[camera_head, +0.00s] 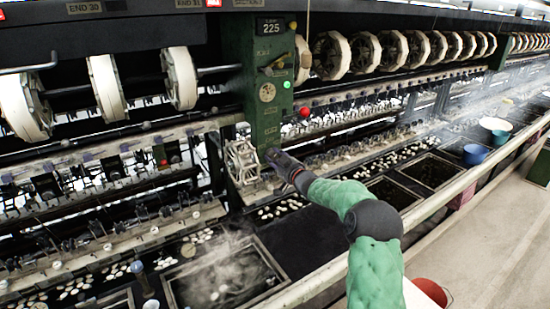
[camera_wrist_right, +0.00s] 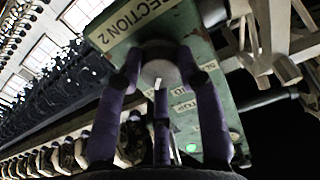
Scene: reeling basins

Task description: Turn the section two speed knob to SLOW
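The section two speed knob (camera_wrist_right: 160,72) is a round grey knob with a pale mark on its lower edge. It sits on a green panel (camera_wrist_right: 115,30) labelled SECTION 2 in the right wrist view. My right gripper (camera_wrist_right: 160,62) has its purple fingers around the knob, with the tips appearing to touch its sides. Small labels beside and below the knob are partly hidden and hard to read. In the head view my right gripper (camera_head: 276,158) is at the lower part of the green column (camera_head: 262,95), and it hides the knob there. My left gripper is not in view.
A green lamp (camera_wrist_right: 191,147) shows low on the panel. A red button (camera_head: 304,112) is right of the column. White reels (camera_head: 180,78) line the machine. A steaming basin (camera_head: 225,278) and coloured buckets (camera_head: 474,154) stand along the front.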

